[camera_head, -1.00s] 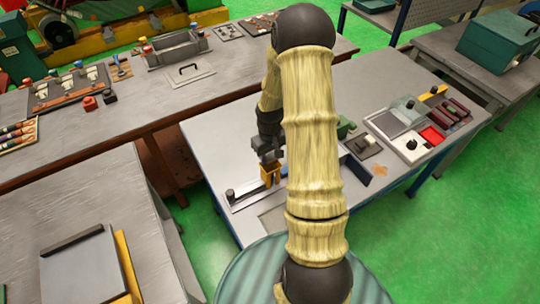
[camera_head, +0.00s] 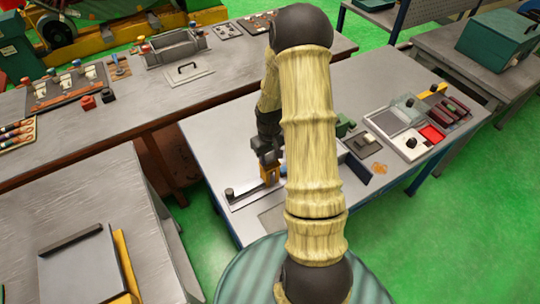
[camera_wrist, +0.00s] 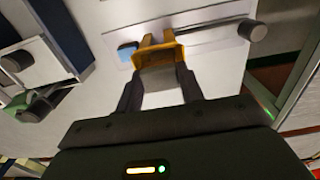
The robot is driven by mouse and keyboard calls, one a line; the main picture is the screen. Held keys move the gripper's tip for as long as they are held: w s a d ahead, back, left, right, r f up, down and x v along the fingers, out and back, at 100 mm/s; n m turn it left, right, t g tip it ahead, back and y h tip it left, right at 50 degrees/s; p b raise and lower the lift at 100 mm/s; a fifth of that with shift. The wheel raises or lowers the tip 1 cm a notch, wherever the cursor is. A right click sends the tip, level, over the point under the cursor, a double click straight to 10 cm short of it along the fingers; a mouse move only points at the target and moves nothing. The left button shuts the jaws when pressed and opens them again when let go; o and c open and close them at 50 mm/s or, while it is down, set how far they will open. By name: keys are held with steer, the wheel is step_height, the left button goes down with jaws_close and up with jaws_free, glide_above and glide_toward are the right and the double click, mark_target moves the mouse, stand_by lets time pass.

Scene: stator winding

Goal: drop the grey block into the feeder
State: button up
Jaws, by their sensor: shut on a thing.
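My gripper (camera_wrist: 160,90) is shut on the grey block (camera_wrist: 168,79), which shows between its two dark fingers in the wrist view. The orange feeder (camera_wrist: 158,51) is right at the block's far edge in that view, with two prongs pointing away. In the head view the feeder (camera_head: 270,177) stands on the near bench, with my gripper (camera_head: 269,160) directly over it. The block is hidden in the head view. I cannot tell whether its lower end is inside the feeder or just above it.
A pale rail (camera_head: 243,193) with a dark knob (camera_head: 229,193) runs beside the feeder. A small blue piece (camera_wrist: 127,51) lies near the feeder. Trays and a red box (camera_head: 431,134) stand at the bench's right.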

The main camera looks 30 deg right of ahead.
steer(key=shift+f+b, duration=0.35)
steer(key=shift+f, duration=0.2)
steer(key=shift+s+f, duration=0.1)
steer(key=shift+f, duration=0.1)
